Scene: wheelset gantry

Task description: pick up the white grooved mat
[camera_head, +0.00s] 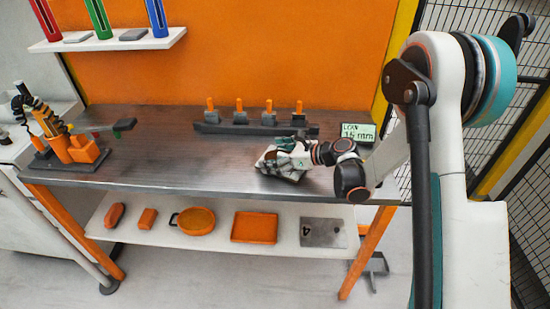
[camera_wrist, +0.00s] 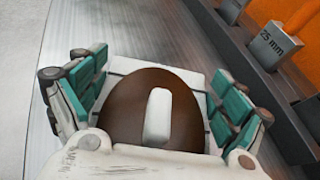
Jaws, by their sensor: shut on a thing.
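My gripper (camera_head: 287,158) is low over the right part of the metal table in the head view. A pale, tilted piece, which looks like the white grooved mat (camera_head: 284,175), shows under and around its fingers. In the wrist view the teal-padded fingers of my gripper (camera_wrist: 160,85) stand on both sides of the white mat (camera_wrist: 122,66), shut on it. A brown rounded shape (camera_wrist: 125,115) with a white bar across its middle covers most of the mat there. I cannot tell whether the mat touches the table. Its grooves are not clear.
A dark rack (camera_head: 255,129) with several orange-topped grey blocks stands behind my gripper. A small sign (camera_head: 358,131) is to the right. An orange fixture (camera_head: 75,148) stands at the far left. The lower shelf (camera_head: 180,236) holds orange items and a grey plate. The table's middle left is clear.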

